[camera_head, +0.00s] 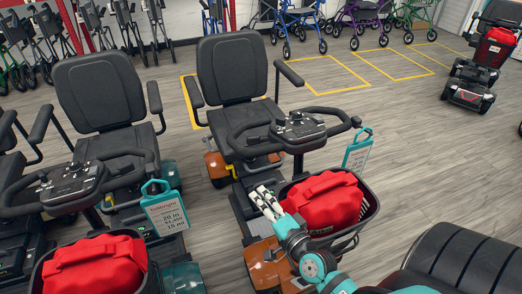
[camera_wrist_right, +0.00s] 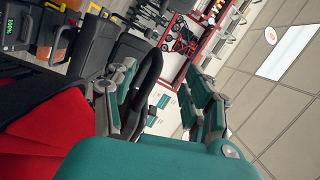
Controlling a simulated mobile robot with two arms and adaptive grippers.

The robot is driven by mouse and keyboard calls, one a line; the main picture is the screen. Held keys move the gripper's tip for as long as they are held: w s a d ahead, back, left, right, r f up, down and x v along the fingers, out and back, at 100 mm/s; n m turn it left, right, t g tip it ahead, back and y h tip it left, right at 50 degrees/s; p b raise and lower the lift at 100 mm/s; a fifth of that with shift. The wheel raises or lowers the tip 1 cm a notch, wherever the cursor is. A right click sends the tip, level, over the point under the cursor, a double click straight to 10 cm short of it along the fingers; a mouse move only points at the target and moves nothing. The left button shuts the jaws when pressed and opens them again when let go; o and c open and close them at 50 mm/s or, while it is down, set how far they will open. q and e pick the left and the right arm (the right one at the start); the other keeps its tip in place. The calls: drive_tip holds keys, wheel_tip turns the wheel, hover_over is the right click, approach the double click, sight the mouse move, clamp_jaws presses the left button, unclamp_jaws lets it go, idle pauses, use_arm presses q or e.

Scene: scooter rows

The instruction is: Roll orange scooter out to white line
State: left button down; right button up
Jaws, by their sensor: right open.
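The orange scooter (camera_head: 264,262) stands in the middle of the head view, with orange body panels, a black seat, a tiller with handlebars and a black front basket holding a red bag (camera_head: 322,200). My right gripper (camera_head: 263,199) is beside the basket's left side, below the handlebars. In the wrist view its two fingers (camera_wrist_right: 162,100) are apart with nothing clearly between them, so it is open. Whether it touches the scooter I cannot tell. My left gripper is not in view. I see no white line on the floor.
A teal scooter (camera_head: 184,276) with a red bag stands close on the left. A black ribbed seat or cover (camera_head: 460,262) fills the lower right. Yellow floor lines (camera_head: 338,60) and walkers (camera_head: 300,20) lie behind. A red scooter (camera_head: 478,75) is at the upper right. Floor (camera_head: 430,140) to the right is clear.

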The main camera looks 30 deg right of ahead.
sight(263, 154)
drive_tip(key=d+m+t+h, duration=0.1)
drive_tip(key=d+m+h, duration=0.3)
drive_tip(key=d+m, duration=0.15)
drive_tip(key=shift+n, duration=0.25)
drive_tip(key=x, duration=0.5)
drive_tip(key=p+x, duration=0.1)
drive_tip(key=x, duration=0.5)
drive_tip(key=d+x, duration=0.1)
drive_tip(key=x, duration=0.5)
drive_tip(key=shift+r+p, duration=0.2)
drive_tip(key=shift+p, duration=0.1)
drive_tip(key=shift+s, duration=0.1)
clamp_jaws()
drive_tip(key=shift+f, duration=0.1)
